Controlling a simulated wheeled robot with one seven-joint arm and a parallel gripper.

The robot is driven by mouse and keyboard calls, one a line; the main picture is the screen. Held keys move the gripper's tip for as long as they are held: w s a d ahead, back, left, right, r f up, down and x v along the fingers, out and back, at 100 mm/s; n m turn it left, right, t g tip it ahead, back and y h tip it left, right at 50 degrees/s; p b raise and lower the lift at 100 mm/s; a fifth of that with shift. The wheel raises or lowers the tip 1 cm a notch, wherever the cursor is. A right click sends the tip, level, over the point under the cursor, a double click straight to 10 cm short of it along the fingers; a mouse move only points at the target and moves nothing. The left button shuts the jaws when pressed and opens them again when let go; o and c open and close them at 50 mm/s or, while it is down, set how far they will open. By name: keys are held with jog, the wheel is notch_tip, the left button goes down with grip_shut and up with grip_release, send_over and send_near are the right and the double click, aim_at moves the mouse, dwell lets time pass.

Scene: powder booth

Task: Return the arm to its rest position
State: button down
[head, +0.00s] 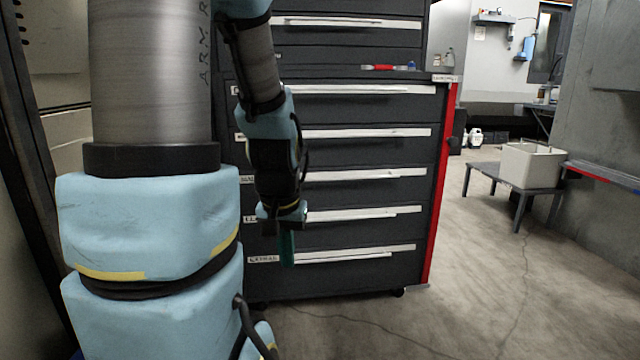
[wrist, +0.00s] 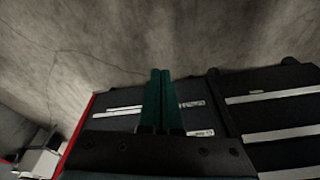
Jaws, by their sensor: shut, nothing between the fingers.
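My gripper (head: 287,249) hangs pointing down in front of the dark drawer cabinet in the head view. Its green fingers are together with nothing between them. In the wrist view the closed fingers (wrist: 160,74) point toward the concrete floor. My arm is folded, with its blue and grey links filling the left of the head view.
The drawer cabinet (head: 350,190) with pale handles and a red side edge stands close behind my gripper, drawers shut. A red-handled tool (head: 384,68) lies on its ledge. A low table (head: 482,181) bears a pale box (head: 531,165) at right. Floor (head: 480,290) is clear between.

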jog(key=w+p+v, duration=0.3)
jog(key=p+v, duration=2.6)
jog(key=shift+r+n+g, duration=0.3)
jog(key=shift+r+g, duration=0.1)
jog(key=shift+r, duration=0.15)
jog(key=shift+w, duration=0.1)
